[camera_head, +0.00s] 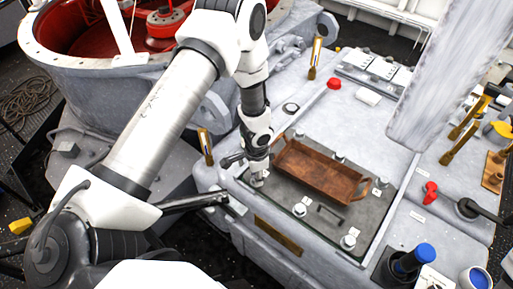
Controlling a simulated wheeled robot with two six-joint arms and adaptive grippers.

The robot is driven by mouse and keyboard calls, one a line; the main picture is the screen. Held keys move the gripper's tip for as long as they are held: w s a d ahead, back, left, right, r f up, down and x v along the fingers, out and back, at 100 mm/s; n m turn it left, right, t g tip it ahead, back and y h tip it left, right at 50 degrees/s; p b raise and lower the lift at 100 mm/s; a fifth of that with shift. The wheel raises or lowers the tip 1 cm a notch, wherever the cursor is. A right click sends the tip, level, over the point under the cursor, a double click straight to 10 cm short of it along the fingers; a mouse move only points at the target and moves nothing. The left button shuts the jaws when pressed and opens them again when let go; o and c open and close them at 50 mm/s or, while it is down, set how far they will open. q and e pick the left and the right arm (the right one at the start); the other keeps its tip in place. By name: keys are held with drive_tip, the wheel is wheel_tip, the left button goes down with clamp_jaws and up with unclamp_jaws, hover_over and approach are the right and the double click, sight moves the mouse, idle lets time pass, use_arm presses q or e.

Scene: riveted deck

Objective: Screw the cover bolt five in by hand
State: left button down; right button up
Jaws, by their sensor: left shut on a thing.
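A dark grey cover plate (280,197) lies on the light grey machine housing. Several pale bolts stand around its edge, among them one at the front (299,209) and one at the front right corner (348,241). My left gripper (258,170) points down at the plate's left corner, shut on a pale cover bolt (258,181). The bolt's lower end meets the plate; how deep it sits cannot be seen, and the fingers partly hide it. Which bolt is number five cannot be told. My right gripper is not in view.
A brown tray (318,172) with handles lies on the plate, close to the right of my left gripper. A red knob (334,83), a red valve handle (430,193) and a blue-topped cylinder (415,258) stand on the housing. A large pale slab (438,75) blocks part of the right.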

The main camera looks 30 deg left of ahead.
use_arm(q)
drive_tip(key=m, duration=0.1)
drive_tip(key=m+p, duration=0.1)
drive_tip(key=m, duration=0.1)
drive_tip(key=shift+w+r+m+p, duration=0.25)
drive_tip(key=shift+r+m+p, duration=0.05)
drive_tip(key=shift+p, duration=0.1)
drive_tip(key=m+p, duration=0.2)
drive_tip(key=m, duration=0.2)
drive_tip(key=shift+m, duration=0.3)
drive_tip(key=m+p, duration=0.1)
drive_tip(key=m, duration=0.1)
drive_tip(key=shift+m, duration=0.4)
drive_tip(key=m, duration=0.3)
drive_tip(key=shift+f+m+p, duration=0.1)
drive_tip(key=shift+m+p, duration=0.2)
drive_tip(key=shift+p, duration=0.1)
drive_tip(key=m, duration=0.4)
drive_tip(key=shift+m, duration=0.3)
drive_tip(key=m, duration=0.5)
drive_tip(key=shift+p, duration=0.3)
drive_tip(key=m, duration=0.4)
drive_tip(key=shift+m, duration=0.4)
drive_tip(key=m, duration=0.4)
drive_tip(key=shift+m, duration=0.3)
